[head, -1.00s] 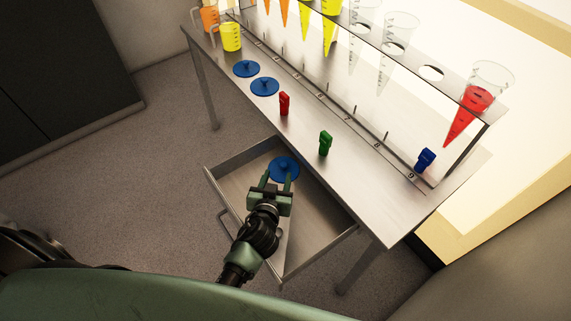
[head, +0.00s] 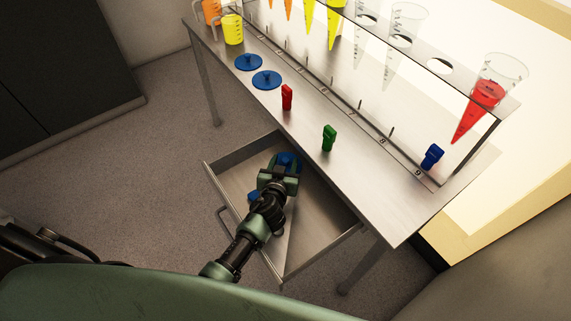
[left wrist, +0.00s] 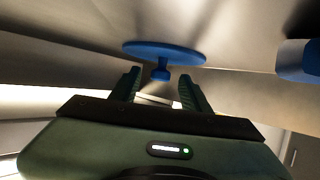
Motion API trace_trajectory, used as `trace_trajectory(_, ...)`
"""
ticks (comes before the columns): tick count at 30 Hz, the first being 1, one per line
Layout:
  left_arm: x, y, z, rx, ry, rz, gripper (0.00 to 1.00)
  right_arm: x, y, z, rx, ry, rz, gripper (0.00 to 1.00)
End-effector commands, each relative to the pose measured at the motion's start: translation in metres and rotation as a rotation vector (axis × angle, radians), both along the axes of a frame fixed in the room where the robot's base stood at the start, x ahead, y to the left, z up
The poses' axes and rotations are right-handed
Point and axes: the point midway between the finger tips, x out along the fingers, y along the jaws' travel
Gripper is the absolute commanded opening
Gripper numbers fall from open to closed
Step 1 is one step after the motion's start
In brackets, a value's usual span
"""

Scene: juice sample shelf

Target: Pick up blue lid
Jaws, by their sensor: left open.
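A blue lid (head: 287,157) lies in the open drawer (head: 325,213), partly covered by my left gripper (head: 283,163). In the left wrist view this lid (left wrist: 185,52) shows as a disc with a small knob, just beyond the two fingertips and roughly centred between them. My left gripper is open and its fingers look empty; I cannot tell whether they touch the lid. A second blue piece (head: 253,196) shows beside my left arm in the drawer, mostly hidden. Two more blue lids (head: 248,62) (head: 267,79) lie on the table top. My right gripper is out of view.
Drawer walls surround the left gripper, with the table edge (head: 301,139) above. Red (head: 287,97), green (head: 329,138) and blue (head: 432,157) small pieces stand on the table. A rack (head: 497,113) holds cones, one with red juice (head: 470,115). Yellow (head: 232,30) and orange cups stand at the back left.

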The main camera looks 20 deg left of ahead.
Motion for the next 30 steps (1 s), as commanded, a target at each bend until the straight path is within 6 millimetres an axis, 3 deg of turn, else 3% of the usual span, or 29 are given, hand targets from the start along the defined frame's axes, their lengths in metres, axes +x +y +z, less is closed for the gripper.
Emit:
trace_trajectory(9, 0.005, 0.0, -0.002, 0.0, 0.0, -0.001, 0.44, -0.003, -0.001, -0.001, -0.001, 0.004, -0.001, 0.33)
trace_trajectory(14, 0.004, 0.0, -0.002, 0.0, 0.0, 0.0, 0.0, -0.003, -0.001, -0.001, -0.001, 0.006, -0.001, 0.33)
trace_trajectory(24, 0.004, 0.0, -0.001, -0.001, 0.0, 0.0, 0.0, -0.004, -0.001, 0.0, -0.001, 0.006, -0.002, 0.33)
trace_trajectory(30, 0.004, 0.001, 0.012, -0.002, -0.001, 0.001, 0.0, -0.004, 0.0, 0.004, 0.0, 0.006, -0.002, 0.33)
